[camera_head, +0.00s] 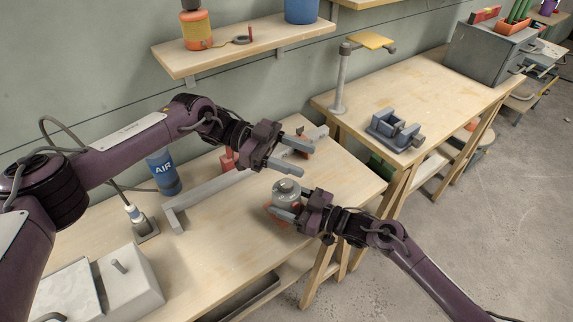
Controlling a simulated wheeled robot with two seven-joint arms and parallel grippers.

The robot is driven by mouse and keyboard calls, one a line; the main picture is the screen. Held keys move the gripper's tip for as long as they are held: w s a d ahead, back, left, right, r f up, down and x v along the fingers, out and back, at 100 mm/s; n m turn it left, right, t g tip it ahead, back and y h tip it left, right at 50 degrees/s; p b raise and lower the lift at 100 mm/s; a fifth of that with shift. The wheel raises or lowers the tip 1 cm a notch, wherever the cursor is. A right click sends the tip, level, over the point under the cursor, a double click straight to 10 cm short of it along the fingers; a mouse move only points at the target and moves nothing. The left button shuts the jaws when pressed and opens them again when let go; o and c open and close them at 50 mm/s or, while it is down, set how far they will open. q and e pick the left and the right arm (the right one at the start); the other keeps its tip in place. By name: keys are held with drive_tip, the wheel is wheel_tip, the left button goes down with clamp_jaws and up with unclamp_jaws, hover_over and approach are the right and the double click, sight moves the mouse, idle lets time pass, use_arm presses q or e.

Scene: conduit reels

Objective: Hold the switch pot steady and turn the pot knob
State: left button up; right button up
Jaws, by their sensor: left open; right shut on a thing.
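The switch pot (287,196) is a small grey round body near the front edge of the wooden workbench (235,245). Its knob (287,185) is on top. A bit of red shows at its base. My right gripper (285,212) comes in from the right and is shut on the pot's side, partly hiding it. My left gripper (297,156) is open and empty, above and behind the pot, with its fingers pointing right. It is apart from the knob.
A grey metal bar frame (205,189) stands behind and left of the pot. A blue AIR bottle (163,172) is further left, near a grey box (130,278). A second bench (430,90) with a vise (396,130) is at right. Bare benchtop lies left of the pot.

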use_arm(q)
drive_tip(key=s+d+m+y, duration=0.3)
drive_tip(key=d+m+y, duration=0.1)
drive_tip(key=y, duration=0.3)
use_arm(e)
drive_tip(key=shift+d, duration=0.1)
use_arm(q)
wheel_tip(320, 180, up, 4)
drive_tip(key=m+t+y, duration=0.4)
drive_tip(key=t+y, duration=0.3)
drive_tip(key=y, duration=0.1)
hover_over(286, 182)
wheel_tip(286, 182, down, 12)
drive_tip(key=shift+r, duration=0.15)
drive_tip(key=c, duration=1)
